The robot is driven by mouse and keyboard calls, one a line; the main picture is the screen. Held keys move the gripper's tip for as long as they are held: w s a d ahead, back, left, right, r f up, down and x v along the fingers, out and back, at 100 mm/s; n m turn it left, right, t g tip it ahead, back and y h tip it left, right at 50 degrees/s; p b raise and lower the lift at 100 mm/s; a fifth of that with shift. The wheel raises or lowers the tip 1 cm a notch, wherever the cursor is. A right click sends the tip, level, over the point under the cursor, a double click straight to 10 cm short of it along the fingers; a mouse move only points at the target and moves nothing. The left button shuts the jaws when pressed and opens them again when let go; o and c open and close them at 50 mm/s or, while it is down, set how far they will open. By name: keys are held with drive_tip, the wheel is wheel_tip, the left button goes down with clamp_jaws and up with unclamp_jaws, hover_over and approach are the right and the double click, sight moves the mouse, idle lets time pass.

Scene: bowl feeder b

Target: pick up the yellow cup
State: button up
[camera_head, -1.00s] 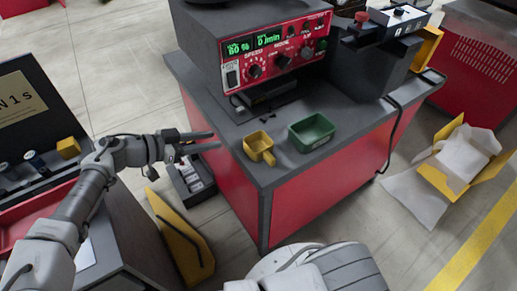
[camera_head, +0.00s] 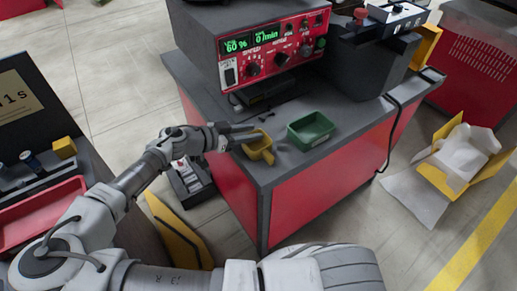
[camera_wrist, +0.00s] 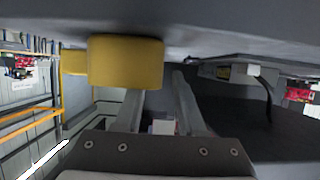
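The yellow cup (camera_head: 258,151) stands near the front left edge of the grey workbench top, its handle toward the lower right. In the wrist view the yellow cup (camera_wrist: 125,62) is close, just beyond the fingers and mostly in line with the left one. My gripper (camera_head: 252,132) reaches in from the left, with its fingertips at the far left side of the cup's rim. In the wrist view my gripper (camera_wrist: 156,85) has its fingers apart with nothing held between them. The left fingertip is hidden at the cup, so I cannot tell whether they touch.
A green bin (camera_head: 311,131) stands just right of the cup. A red control box (camera_head: 270,56) with green displays stands behind. A black cable (camera_head: 390,130) hangs over the bench's right side. An open yellow box (camera_head: 455,160) lies on the floor at right.

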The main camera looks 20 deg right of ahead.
drive_tip(key=shift+c, duration=0.3)
clamp_jaws()
idle(1.2)
